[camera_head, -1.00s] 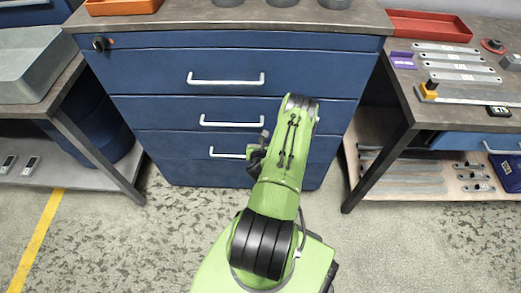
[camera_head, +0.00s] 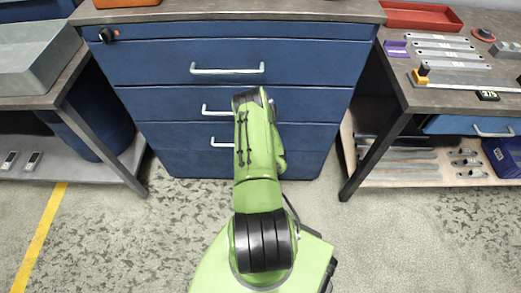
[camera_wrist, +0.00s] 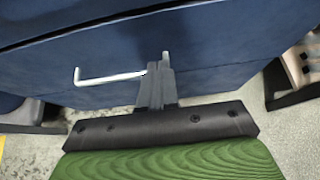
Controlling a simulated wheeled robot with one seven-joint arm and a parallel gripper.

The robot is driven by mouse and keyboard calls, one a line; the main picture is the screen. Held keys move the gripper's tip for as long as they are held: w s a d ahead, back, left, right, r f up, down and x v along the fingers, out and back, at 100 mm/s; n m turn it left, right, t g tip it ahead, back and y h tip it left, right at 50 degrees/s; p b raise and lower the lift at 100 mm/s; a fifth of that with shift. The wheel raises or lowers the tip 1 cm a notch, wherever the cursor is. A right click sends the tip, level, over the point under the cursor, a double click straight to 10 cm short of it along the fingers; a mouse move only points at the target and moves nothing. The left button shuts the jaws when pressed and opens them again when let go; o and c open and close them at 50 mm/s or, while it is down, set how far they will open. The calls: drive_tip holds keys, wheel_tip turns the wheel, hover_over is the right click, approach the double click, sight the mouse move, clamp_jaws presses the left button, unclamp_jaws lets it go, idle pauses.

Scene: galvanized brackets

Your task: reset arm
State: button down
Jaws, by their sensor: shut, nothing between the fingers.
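My gripper (camera_wrist: 160,82) shows in the wrist view, its narrow dark fingers shut together with nothing between them. It points towards the blue drawer front, and a white bar handle (camera_wrist: 112,77) shows beside and behind the fingertips. I cannot tell the exact gap to the handle. In the head view my green arm (camera_head: 258,150) reaches forward and bent in front of the drawer cabinet, and it hides my gripper there.
The blue drawer cabinet (camera_head: 150,103) stands straight ahead, drawers closed. A bench with metal brackets (camera_head: 445,45) and a red tray (camera_head: 425,17) is at right. A bench with a grey bin (camera_head: 35,60) is at left. Speckled floor is clear between.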

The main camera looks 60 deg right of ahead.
drive_tip(key=p+v, duration=0.6)
drive_tip(key=shift+r+p, duration=0.3)
drive_tip(key=shift+r, duration=0.25)
